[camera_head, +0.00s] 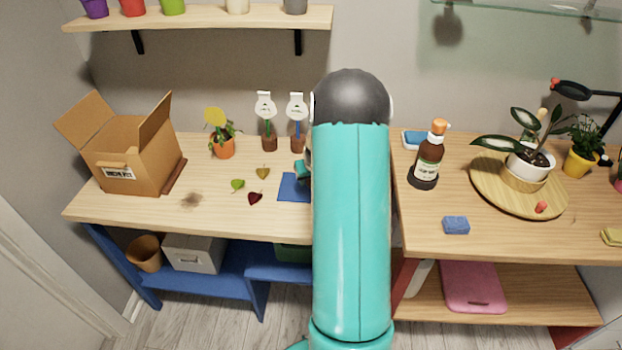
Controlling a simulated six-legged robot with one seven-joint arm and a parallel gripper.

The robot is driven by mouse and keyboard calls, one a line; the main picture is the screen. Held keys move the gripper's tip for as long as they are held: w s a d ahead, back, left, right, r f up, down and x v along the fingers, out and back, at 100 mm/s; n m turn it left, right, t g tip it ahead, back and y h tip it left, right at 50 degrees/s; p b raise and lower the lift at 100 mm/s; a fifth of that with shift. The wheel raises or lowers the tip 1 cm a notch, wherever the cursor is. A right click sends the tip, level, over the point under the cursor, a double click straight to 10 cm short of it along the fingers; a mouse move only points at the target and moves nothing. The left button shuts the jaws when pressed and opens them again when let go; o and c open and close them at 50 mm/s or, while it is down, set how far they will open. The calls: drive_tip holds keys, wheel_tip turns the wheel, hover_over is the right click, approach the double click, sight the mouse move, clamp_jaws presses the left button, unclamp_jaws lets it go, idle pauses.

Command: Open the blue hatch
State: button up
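A flat blue panel (292,187), which looks like the blue hatch, lies level with the wooden top of the left table. It looks shut; its right part is hidden behind my teal arm. My arm rises through the middle of the view. A small teal and dark piece (302,170) at the arm's left edge, just above the blue panel, looks like part of my gripper. The rest is hidden behind the arm, so I cannot see its fingers or whether it touches the panel.
Left table: an open cardboard box (135,160), a potted plant (223,146), two plant markers (265,108) and several loose leaves (255,198). Right table: a brown bottle (429,158), a blue sponge (456,225) and a round wooden tray (485,190).

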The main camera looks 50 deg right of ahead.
clamp_jaws()
drive_tip(key=s+d, duration=0.4)
drive_tip(key=s, duration=0.1)
drive_tip(key=s+d, duration=0.2)
drive_tip(key=s, duration=0.1)
drive_tip(key=shift+d, duration=0.2)
drive_tip(key=shift+w, duration=0.1)
drive_tip(key=shift+o, duration=1.1)
unclamp_jaws()
drive_tip(key=v, duration=1.4)
drive_tip(key=shift+f, duration=0.1)
